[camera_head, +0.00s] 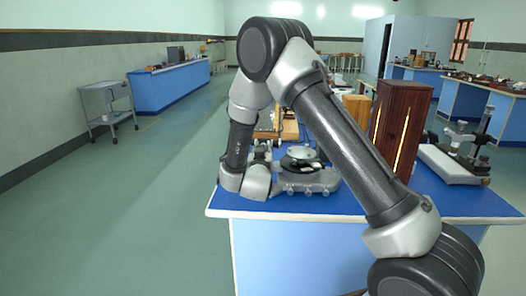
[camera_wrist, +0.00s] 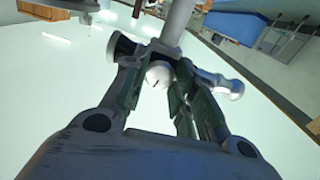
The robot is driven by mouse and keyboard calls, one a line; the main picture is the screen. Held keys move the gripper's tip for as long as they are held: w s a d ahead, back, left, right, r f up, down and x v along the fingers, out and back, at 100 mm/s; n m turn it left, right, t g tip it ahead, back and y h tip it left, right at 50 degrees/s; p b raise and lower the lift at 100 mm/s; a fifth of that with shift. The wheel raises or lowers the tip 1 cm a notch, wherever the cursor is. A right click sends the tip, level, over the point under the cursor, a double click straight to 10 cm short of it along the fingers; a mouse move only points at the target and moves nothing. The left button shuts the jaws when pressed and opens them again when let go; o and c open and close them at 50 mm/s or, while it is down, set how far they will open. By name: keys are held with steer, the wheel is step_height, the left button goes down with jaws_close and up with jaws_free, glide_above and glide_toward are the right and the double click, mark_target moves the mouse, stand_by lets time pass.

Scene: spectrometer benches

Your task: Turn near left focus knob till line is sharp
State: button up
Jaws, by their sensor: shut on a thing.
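In the wrist view my gripper (camera_wrist: 158,88) is closed around a small pale round knob (camera_wrist: 157,73) with a short dark mark on its face. One dark finger is on each side of it. The knob sits below a grey tube (camera_wrist: 175,24) of the spectrometer. A black round end piece (camera_wrist: 122,46) is at its left and another pale knob or rod end (camera_wrist: 232,88) at its right. In the head view the spectrometer (camera_head: 304,178) stands on the near bench, partly hidden by my arm. The sharpness of the line cannot be seen.
A tall dark wooden box (camera_head: 402,125) with a bright slit stands on the blue-topped bench (camera_head: 450,200), right of the spectrometer. A metal-based instrument (camera_head: 452,165) stands farther right. A trolley (camera_head: 107,108) and another blue bench (camera_head: 170,88) are at the left. The floor there is clear.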

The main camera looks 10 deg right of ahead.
steer(key=shift+m, duration=7.5)
steer(key=o, duration=1)
steer(key=shift+s, duration=0.1)
steer(key=v, duration=1.1)
steer(key=shift+s+a, duration=0.15)
steer(key=shift+s, duration=0.2)
